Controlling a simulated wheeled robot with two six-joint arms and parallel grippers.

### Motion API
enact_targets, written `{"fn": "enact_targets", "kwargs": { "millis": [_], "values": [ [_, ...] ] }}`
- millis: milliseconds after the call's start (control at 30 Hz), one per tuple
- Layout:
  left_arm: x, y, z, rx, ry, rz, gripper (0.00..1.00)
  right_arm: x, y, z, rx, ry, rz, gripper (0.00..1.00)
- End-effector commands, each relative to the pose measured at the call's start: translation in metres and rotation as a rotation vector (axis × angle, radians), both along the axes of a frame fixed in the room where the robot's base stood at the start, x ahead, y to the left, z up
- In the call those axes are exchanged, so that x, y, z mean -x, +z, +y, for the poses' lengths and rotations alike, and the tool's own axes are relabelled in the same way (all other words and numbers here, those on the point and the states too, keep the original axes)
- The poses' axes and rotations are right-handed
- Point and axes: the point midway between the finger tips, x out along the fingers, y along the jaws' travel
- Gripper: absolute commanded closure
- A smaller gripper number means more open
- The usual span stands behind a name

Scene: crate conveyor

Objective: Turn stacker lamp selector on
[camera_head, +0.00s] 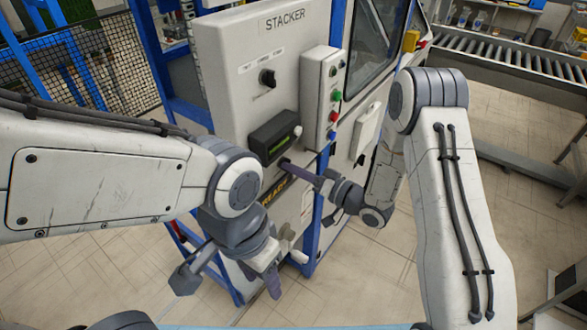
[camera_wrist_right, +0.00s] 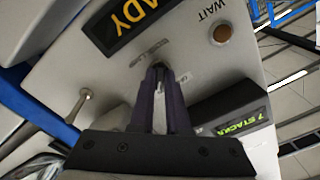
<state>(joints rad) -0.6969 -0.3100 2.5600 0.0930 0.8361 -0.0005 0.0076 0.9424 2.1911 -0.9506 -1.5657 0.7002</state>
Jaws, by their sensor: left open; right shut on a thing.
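The grey stacker cabinet (camera_head: 225,50), lettered STACKER, stands in the middle of the head view. My right gripper (camera_head: 287,164) reaches its front from the right, below the dark display box. In the right wrist view my right gripper (camera_wrist_right: 158,72) has its dark fingers shut on a small control at the panel. The fingers hide nearly all of that control, so I cannot tell its setting. Small labels beside the fingertips are too blurred to read. A black rotary knob (camera_head: 267,78) sits higher on the cabinet, untouched. My left gripper (camera_head: 228,279) is open and empty, low in front of the cabinet.
Around the right fingers are the READY sign (camera_wrist_right: 128,22), an orange WAIT lamp (camera_wrist_right: 222,33), a metal lever (camera_wrist_right: 75,106) and a green-lettered display (camera_wrist_right: 232,117). A button box (camera_head: 316,95) projects at the cabinet's right. A roller conveyor (camera_head: 515,57) lies at back right.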

Motion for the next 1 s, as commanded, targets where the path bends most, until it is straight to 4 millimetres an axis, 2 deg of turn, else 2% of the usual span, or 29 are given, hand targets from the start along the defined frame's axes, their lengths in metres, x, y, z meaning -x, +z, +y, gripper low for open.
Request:
{"fn": "enact_targets", "kwargs": {
  "millis": [400,433,500,833,1000],
  "values": [
    [0.0,0.0,0.0,0.0,0.0,0.0,0.5,0.0,0.0,-0.001,-0.004,-0.003,0.005,1.0],
    [0.0,0.0,0.0,0.0,0.0,0.0,0.5,0.0,0.0,-0.001,-0.004,-0.003,0.005,0.79],
    [0.0,0.0,0.0,0.0,0.0,0.0,0.5,0.0,0.0,-0.001,-0.004,-0.001,0.005,0.56],
    [0.0,-0.001,0.0,0.0,0.0,0.0,0.5,0.0,-0.001,-0.001,-0.003,-0.001,0.004,0.56],
    [0.0,-0.012,0.0,0.0,0.001,0.0,0.5,0.01,-0.003,-0.018,-0.003,-0.006,0.004,0.56]
  ]
}}
